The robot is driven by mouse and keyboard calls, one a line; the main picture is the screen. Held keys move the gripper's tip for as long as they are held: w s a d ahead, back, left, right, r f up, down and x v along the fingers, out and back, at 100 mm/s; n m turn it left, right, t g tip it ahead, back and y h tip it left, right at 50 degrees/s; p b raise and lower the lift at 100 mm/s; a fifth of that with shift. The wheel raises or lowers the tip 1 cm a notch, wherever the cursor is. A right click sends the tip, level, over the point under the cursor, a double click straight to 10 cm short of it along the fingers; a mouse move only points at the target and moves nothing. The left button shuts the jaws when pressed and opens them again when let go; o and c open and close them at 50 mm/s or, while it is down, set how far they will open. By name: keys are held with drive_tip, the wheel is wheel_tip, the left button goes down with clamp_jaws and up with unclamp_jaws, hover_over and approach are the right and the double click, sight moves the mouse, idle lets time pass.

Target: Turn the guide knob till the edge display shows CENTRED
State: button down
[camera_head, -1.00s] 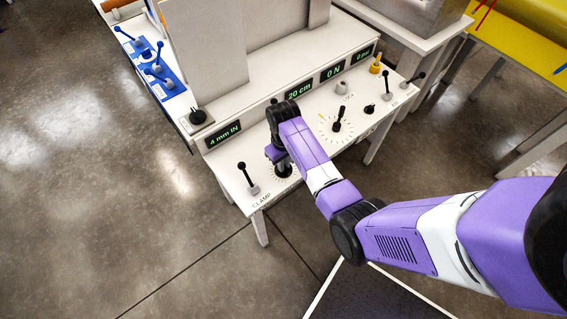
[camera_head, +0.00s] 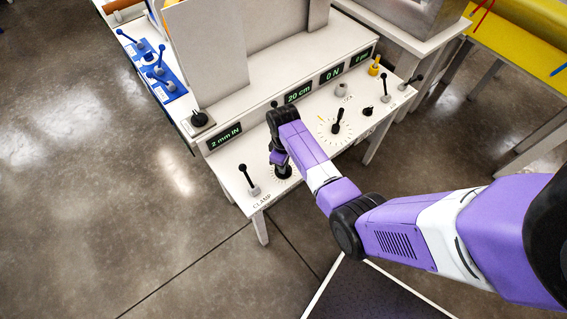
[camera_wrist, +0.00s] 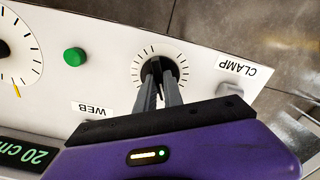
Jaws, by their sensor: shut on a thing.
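The edge display (camera_head: 225,137) at the left of the bench front reads "2 mm IN" in green. My gripper (camera_head: 281,160) points down at the panel below the displays. In the wrist view my gripper (camera_wrist: 164,73) is shut on the black guide knob (camera_wrist: 159,64), with one finger on either side. A ring of tick marks surrounds the knob on the white panel. The fingers hide part of the knob, and in the head view my gripper and wrist mostly cover it.
A clamp lever (camera_head: 249,180) stands left of my gripper, near the CLAMP label (camera_wrist: 238,68). A green button (camera_wrist: 75,57) and a larger dial (camera_wrist: 8,50) lie to the other side. Other displays read 20 cm (camera_head: 298,92) and 0 N (camera_head: 332,72).

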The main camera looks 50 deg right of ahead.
drive_tip(key=n+p, duration=0.1)
drive_tip(key=n, duration=0.5)
drive_tip(key=shift+n+p, duration=0.3)
idle(0.4)
drive_tip(key=c, duration=1.5)
unclamp_jaws()
drive_tip(key=shift+o, duration=0.2)
drive_tip(key=shift+r, duration=3.95)
